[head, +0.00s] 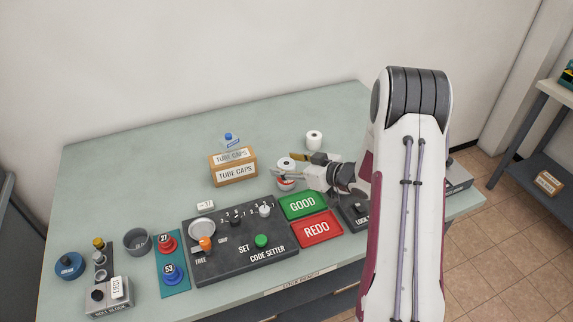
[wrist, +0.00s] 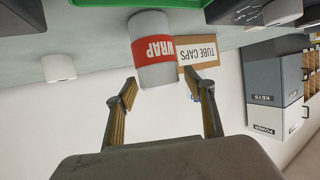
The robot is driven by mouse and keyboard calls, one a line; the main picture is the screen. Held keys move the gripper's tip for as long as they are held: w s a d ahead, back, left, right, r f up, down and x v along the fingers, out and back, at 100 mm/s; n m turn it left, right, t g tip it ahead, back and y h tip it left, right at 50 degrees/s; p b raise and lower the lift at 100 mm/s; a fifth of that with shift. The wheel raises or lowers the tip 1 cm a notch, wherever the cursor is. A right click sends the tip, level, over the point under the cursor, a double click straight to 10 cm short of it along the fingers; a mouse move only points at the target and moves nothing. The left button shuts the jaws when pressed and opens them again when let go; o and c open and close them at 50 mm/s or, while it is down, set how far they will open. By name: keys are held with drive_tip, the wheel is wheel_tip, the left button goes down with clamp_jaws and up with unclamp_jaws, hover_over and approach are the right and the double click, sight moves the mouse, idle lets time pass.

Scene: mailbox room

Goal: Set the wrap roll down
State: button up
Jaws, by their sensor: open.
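The wrap roll (head: 285,183) is white with a red band and stands upright on the bench, right of the tube caps box. In the wrist view, which is upside down, the roll (wrist: 150,72) shows its red WRAP label. My gripper (head: 301,166) reaches in from the right at the roll. In the wrist view its two fingers (wrist: 161,90) are spread apart, with the roll's near end at the gap between the tips. I cannot tell whether either finger touches the roll. The roll's far side is hidden.
A cardboard tube caps box (head: 234,168) with a bottle stands to the left. A plain white roll (head: 314,141) stands behind. The green GOOD pad (head: 303,206), red REDO pad (head: 317,229) and code setter panel (head: 240,243) lie in front. The bench's back left is clear.

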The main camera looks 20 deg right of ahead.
drive_tip(key=v, duration=1.1)
drive_tip(key=shift+s, duration=0.15)
drive_tip(key=shift+d+r, duration=0.15)
drive_tip(key=shift+d, duration=0.05)
wheel_tip(320, 180, up, 9)
drive_tip(key=w+d+m+h, duration=0.1)
drive_tip(key=w+d+h, duration=0.1)
drive_tip(key=h, duration=0.4)
drive_tip(key=s+a+r+m+g+h, duration=0.2)
drive_tip(key=s+r+m+h, duration=0.1)
drive_tip(key=s+r, duration=0.45)
drive_tip(key=s+a+g+y, duration=0.1)
drive_tip(key=s+a+g, duration=0.1)
drive_tip(key=s+a, duration=0.6)
drive_tip(key=s+a+m+g+y, duration=0.1)
drive_tip(key=s+a, duration=0.7)
drive_tip(key=s, duration=0.8)
drive_tip(key=shift+s+r+g+y, duration=0.15)
drive_tip(key=shift+r+g+y, duration=0.35)
drive_tip(key=shift+g, duration=0.2)
